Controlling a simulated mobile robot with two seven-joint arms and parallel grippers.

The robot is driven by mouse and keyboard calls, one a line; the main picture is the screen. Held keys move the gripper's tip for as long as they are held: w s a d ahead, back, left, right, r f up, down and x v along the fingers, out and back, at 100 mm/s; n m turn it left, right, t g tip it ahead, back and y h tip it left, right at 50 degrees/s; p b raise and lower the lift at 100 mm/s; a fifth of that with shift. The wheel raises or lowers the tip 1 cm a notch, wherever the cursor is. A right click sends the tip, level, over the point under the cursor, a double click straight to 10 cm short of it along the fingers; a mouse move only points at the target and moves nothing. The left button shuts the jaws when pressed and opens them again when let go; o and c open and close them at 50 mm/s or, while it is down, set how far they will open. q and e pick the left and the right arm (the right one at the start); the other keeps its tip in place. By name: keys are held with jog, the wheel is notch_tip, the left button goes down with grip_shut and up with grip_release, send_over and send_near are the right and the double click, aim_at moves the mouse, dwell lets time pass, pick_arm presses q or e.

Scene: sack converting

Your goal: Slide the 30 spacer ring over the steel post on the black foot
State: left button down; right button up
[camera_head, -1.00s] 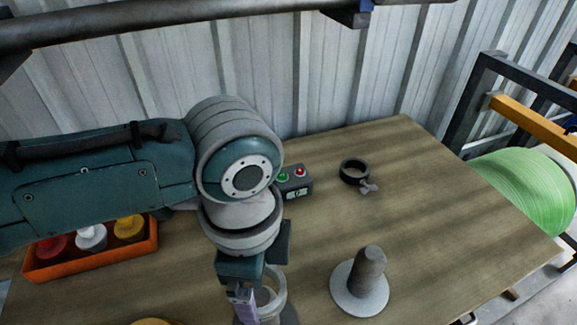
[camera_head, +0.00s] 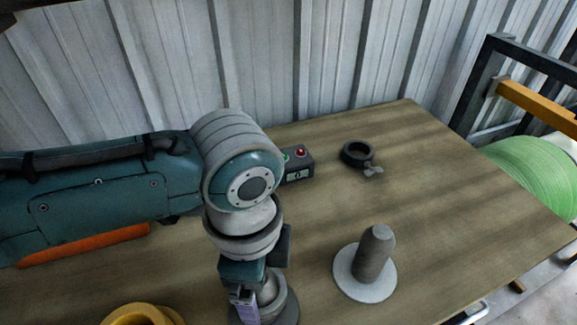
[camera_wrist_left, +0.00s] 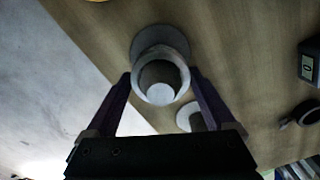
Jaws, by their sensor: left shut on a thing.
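My left gripper (camera_head: 256,296) is shut on the pale grey spacer ring (camera_wrist_left: 182,70), which shows between its two purple fingers in the left wrist view. A post (camera_wrist_left: 160,93) shows through the ring's opening, with its round foot (camera_wrist_left: 152,35) beyond. In the head view the dark foot (camera_head: 288,311) is just below the gripper, and the fingers partly hide the post and ring. I cannot tell how far the ring is down around the post. Another grey post (camera_head: 375,252) stands upright on a pale foot to the right. My right gripper is not in view.
A black collar (camera_head: 356,154) with a wing screw and a button box (camera_head: 298,166) lie towards the back of the wooden table (camera_head: 440,200). An orange tray (camera_head: 90,246) is partly behind my arm. A yellow round thing (camera_head: 140,314) is at the front. The table's right side is clear.

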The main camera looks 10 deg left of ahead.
pick_arm(q)
jog(key=shift+f+b, duration=1.05)
jog(key=shift+f, duration=0.45)
grip_release()
notch_tip(320, 180, up, 10)
jog(key=p, duration=0.2)
jog(key=shift+p, duration=0.35)
